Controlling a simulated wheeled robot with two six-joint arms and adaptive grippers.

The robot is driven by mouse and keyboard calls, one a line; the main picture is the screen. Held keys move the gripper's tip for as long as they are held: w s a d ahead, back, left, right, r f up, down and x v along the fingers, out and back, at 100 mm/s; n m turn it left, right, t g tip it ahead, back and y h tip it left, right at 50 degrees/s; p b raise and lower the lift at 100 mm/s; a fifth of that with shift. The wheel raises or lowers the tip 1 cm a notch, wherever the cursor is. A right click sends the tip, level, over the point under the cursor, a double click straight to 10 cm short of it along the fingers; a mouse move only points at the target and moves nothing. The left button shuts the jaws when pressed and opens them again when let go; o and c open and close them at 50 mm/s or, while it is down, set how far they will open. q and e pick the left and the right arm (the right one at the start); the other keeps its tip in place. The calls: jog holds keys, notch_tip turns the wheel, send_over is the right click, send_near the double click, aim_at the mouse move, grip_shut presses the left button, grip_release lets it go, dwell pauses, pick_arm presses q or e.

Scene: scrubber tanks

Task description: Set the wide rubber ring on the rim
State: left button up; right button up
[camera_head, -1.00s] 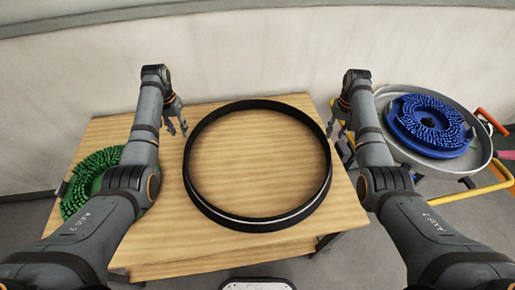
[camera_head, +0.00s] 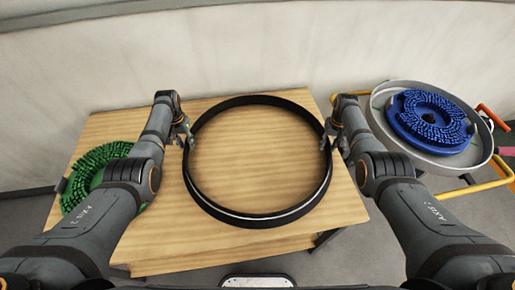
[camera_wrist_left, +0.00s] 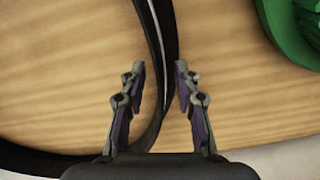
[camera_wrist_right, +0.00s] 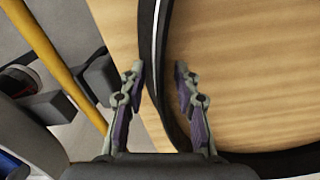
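The wide black rubber ring (camera_head: 258,219), with a pale line along it, lies flat on the wooden table. My left gripper (camera_head: 187,138) is at the ring's left side and my right gripper (camera_head: 328,140) at its right side. In the left wrist view the open fingers (camera_wrist_left: 160,70) stand on either side of the ring's wall (camera_wrist_left: 156,28). In the right wrist view the open fingers (camera_wrist_right: 158,70) also straddle the wall (camera_wrist_right: 152,30). Gaps show beside the wall in both. A round grey pan with a raised rim (camera_head: 483,150) stands at the right.
A blue round brush (camera_head: 430,118) sits in the grey pan, on a cart with yellow rails (camera_head: 478,190). A green round brush (camera_head: 88,175) lies at the wooden table's (camera_head: 270,150) left edge, partly behind my left arm. A wall stands behind.

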jog(key=shift+s, duration=0.1)
pick_arm(q)
grip_shut()
pick_arm(e)
grip_shut()
pick_arm(q)
jog(key=shift+r, duration=0.1)
pick_arm(e)
jog(key=shift+r, duration=0.1)
